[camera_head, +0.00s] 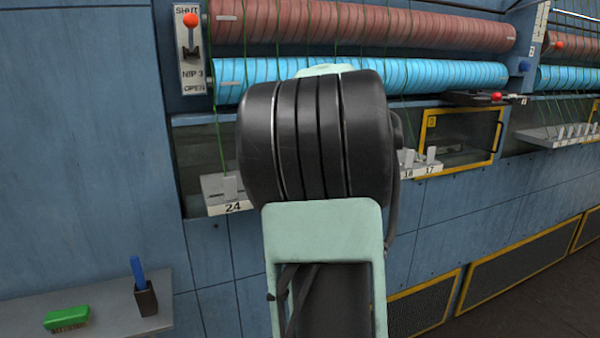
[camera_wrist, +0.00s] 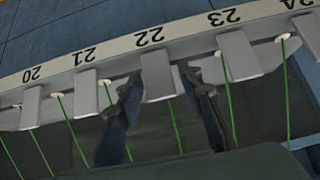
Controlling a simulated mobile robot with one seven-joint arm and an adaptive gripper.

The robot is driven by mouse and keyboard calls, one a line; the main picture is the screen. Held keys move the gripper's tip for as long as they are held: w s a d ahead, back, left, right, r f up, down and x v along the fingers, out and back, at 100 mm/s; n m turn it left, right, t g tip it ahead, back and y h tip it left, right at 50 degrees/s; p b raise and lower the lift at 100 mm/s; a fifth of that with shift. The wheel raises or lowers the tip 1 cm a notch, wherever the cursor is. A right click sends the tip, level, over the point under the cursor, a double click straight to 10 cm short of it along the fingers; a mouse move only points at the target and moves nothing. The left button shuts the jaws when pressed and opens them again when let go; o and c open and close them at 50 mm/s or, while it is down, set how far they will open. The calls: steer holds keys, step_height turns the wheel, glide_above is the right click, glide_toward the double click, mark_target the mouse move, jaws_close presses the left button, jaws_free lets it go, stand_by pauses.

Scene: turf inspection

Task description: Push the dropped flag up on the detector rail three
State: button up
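The detector rail is a white strip with upside-down numbers 20 to 24 in the wrist view (camera_wrist: 112,50); its end marked 24 also shows in the head view (camera_head: 233,208). Grey flags line it, including flag 21 (camera_wrist: 83,94), flag 22 (camera_wrist: 157,76) and flag 23 (camera_wrist: 238,56). I cannot tell which flag is dropped. My gripper (camera_wrist: 165,105) is open, its dark fingers apart, with flag 22 appearing between them in the picture; contact is unclear. In the head view my arm hides the gripper and the rail's middle; flags 18 and 17 (camera_head: 432,154) stand upright.
Green threads run down by the flags from red (camera_head: 370,22) and blue rollers (camera_head: 440,76). A nip lever (camera_head: 191,30) is at upper left. A yellow-framed window (camera_head: 462,137) is right of the rail. A shelf (camera_head: 105,312) holds a green block (camera_head: 67,318) and a dark holder (camera_head: 146,298).

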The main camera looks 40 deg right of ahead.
steer(key=shift+o, duration=0.5)
steer(key=shift+r, duration=0.1)
steer(key=shift+s+a+r, duration=0.1)
steer(key=shift+s+r, duration=0.1)
steer(key=shift+r, duration=0.05)
steer(key=v, duration=1.1)
steer(key=shift+s, duration=0.2)
